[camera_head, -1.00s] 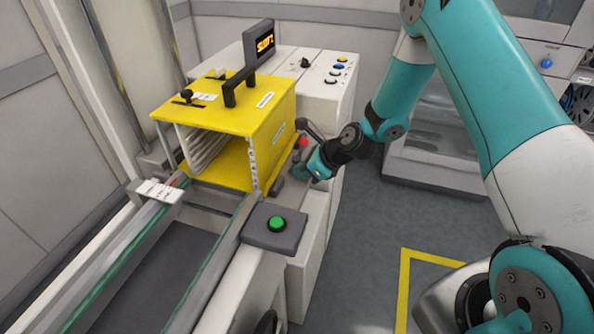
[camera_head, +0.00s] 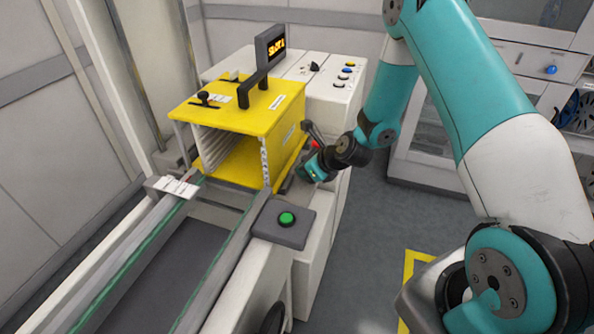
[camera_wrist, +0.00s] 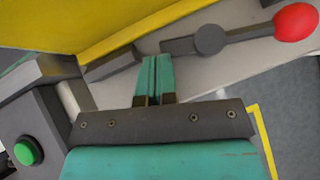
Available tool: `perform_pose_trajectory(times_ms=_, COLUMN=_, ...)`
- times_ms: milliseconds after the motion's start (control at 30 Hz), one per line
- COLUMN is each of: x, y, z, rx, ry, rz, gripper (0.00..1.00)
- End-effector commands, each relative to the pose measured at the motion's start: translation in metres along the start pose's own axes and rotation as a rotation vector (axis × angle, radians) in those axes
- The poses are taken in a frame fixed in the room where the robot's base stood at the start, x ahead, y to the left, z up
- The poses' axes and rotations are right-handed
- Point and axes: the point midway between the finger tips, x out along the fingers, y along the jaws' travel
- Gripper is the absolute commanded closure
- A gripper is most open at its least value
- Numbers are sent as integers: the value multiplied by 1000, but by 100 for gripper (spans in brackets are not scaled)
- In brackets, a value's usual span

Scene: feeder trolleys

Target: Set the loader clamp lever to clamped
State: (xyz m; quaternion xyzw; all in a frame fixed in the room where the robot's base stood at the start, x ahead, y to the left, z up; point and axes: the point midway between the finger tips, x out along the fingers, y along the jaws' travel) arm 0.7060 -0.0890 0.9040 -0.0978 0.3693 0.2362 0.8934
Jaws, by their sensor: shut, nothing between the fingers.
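The loader clamp lever shows in the wrist view as a dark grey arm (camera_wrist: 246,34) on a round pivot (camera_wrist: 210,40), with a red knob (camera_wrist: 296,22) at its right end. The red knob also shows in the head view (camera_head: 316,144), beside the yellow magazine, partly hidden by my arm. My gripper (camera_wrist: 156,60) is shut and empty. Its teal fingertips are left of the pivot, close to the lever's short left end (camera_wrist: 180,45); I cannot tell whether they touch. In the head view my gripper (camera_head: 303,172) is low beside the magazine's right side.
The yellow magazine (camera_head: 225,110) with a black handle stands on the loader at the rails' end. A grey box with a green button (camera_head: 287,218) is in front. A white cabinet (camera_head: 345,105) with a display and knobs stands behind. Open floor (camera_head: 375,245) lies to the right.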

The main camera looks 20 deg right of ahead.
Motion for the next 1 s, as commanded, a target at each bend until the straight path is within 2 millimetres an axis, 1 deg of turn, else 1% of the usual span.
perform_pose_trajectory(times_ms=500, x=12, y=4, z=11, rx=3, ry=2, rz=-1, gripper=100)
perform_pose_trajectory(times_ms=1000, x=15, y=5, z=14, rx=3, ry=2, rz=-3, gripper=100)
